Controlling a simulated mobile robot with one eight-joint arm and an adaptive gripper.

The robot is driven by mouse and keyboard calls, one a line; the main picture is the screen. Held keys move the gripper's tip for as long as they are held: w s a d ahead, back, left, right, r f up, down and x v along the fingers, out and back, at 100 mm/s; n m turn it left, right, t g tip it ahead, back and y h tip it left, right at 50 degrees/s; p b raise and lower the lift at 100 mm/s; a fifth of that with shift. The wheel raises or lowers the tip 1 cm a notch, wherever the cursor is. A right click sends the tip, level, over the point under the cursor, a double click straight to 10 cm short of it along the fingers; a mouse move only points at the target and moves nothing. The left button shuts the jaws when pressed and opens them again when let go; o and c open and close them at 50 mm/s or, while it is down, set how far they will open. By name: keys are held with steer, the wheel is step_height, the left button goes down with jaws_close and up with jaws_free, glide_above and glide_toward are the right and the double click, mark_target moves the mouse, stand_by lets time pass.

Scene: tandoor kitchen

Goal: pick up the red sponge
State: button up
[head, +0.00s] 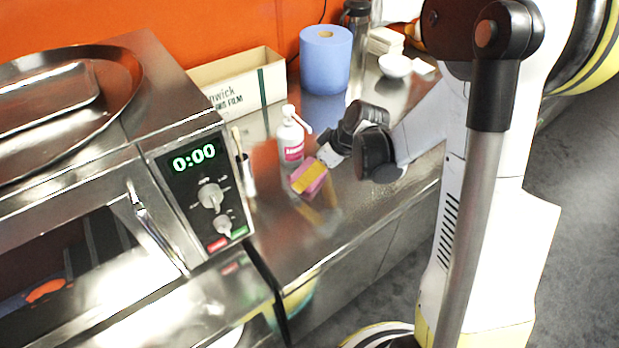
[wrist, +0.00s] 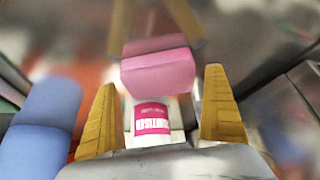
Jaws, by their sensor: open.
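The sponge, pinkish red, lies on the steel counter in the head view (head: 298,171), partly hidden by a yellow finger of my gripper (head: 314,178). In the wrist view the sponge (wrist: 158,70) appears at upper middle, between and slightly above the two yellow fingertips of my gripper (wrist: 160,85). The fingers are apart, with visible space on both sides of the sponge. I cannot tell whether either finger touches it.
A white sanitiser bottle with a pink label (head: 291,138) stands close behind the sponge; it also shows in the wrist view (wrist: 148,122). A blue paper roll (head: 325,60) and a film box (head: 238,82) stand farther back. A steel oven (head: 180,190) is left. The counter front is clear.

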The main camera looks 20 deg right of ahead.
steer(key=shift+x, duration=0.95)
steer(key=shift+d, duration=0.1)
steer(key=shift+c, duration=0.3)
steer(key=c, duration=0.5)
steer(key=shift+c, duration=0.5)
steer(key=shift+r, duration=0.1)
